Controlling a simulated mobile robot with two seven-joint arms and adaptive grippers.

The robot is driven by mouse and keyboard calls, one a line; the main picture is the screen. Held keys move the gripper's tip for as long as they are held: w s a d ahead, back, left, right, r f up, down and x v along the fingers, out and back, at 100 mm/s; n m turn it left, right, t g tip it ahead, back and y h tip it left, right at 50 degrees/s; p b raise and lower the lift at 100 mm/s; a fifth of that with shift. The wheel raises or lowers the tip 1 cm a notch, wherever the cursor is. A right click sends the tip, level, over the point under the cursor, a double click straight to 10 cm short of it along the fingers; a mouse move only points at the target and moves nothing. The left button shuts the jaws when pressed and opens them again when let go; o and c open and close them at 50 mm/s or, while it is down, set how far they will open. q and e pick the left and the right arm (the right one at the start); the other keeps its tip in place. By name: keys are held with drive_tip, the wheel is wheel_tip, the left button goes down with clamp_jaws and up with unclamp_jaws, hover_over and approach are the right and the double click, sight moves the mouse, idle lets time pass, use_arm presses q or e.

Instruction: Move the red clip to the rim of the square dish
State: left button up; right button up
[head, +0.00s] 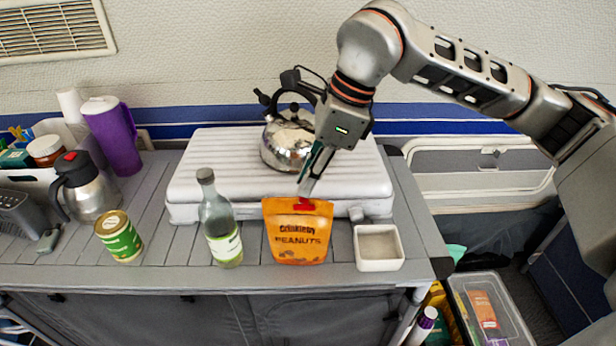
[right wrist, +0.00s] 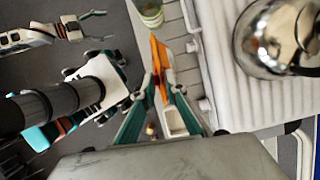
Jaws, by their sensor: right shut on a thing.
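The red clip (head: 305,206) sits on the top edge of the orange peanuts bag (head: 298,240), which stands upright on the counter. My right gripper (head: 306,190) points down from above and is shut on the clip; its fingertips hide part of it. In the right wrist view the fingers (right wrist: 163,88) meet at the bag's top edge, and the clip is hard to make out. The square dish (head: 379,264), white and empty, stands just right of the bag. It also shows in the right wrist view (right wrist: 184,130). My left gripper (right wrist: 92,26) appears open, away from the counter.
A glass bottle (head: 220,228) stands left of the bag, and a green can (head: 119,240) farther left. Behind are a white ribbed case (head: 215,165) and a kettle (head: 285,148). The counter's front edge is close to the dish.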

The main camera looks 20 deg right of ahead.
drive_tip(key=shift+r+p, duration=1.6)
drive_tip(key=shift+r, duration=0.9)
drive_tip(key=shift+f, duration=0.1)
